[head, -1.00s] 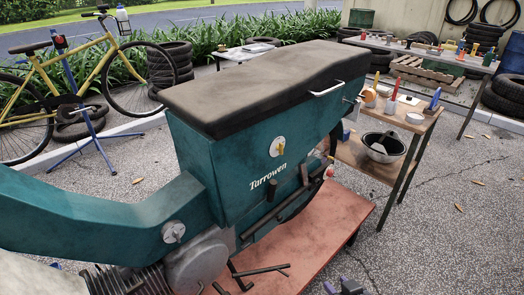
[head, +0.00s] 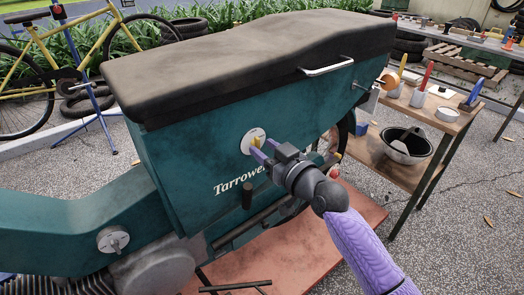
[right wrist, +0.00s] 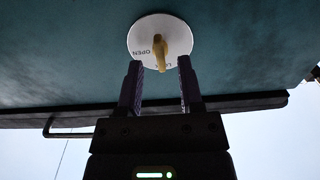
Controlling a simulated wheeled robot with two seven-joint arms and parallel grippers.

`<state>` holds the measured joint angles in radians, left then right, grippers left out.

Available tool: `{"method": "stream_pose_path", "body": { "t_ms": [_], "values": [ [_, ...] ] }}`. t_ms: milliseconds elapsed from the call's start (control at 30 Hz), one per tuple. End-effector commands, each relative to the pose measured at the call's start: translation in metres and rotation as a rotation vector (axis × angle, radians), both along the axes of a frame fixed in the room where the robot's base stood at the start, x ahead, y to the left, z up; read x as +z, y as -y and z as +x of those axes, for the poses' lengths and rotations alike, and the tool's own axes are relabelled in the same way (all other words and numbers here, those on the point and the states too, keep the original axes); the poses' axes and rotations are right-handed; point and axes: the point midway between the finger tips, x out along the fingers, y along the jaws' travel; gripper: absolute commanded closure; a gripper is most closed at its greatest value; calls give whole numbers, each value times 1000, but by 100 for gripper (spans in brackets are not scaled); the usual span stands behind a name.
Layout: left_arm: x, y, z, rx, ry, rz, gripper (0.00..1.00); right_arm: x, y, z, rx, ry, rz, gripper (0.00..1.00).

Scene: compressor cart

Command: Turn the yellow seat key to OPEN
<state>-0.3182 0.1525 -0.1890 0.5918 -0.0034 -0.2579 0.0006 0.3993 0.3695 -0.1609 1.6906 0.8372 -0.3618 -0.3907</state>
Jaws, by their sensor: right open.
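The yellow seat key (right wrist: 159,50) stands out from a round white dial (right wrist: 143,27) on the teal side panel (head: 185,170) under the black seat. In the right wrist view the dial carries the word OPEN to the left of the key and other lettering partly hidden behind it. In the head view the dial (head: 252,138) shows, with the key mostly hidden by my fingers. My right gripper (head: 261,151) is open in front of the dial. Its two fingers (right wrist: 160,72) lie either side of the key's line, apart from it. My left gripper is not in view.
A metal grab handle (head: 328,67) sticks out below the seat edge. A dark footpeg (head: 247,195) and bars project below the panel. A wooden bench (head: 450,118) with cups, tools and a black bowl (head: 407,147) stands at the right. The red platform (head: 350,215) lies below.

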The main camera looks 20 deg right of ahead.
Motion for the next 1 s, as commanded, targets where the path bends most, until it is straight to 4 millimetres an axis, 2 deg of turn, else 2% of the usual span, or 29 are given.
{"method": "stream_pose_path", "body": {
  "t_ms": [133,367,600,1000],
  "values": [
    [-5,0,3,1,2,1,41,0,-4,11,1,0,1,53],
    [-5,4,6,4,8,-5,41,0,-5,11,1,-2,-1,53],
    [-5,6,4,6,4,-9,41,0,-4,11,1,-2,-1,100],
    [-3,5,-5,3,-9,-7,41,0,-4,11,0,-6,10,100]
  ]
}}
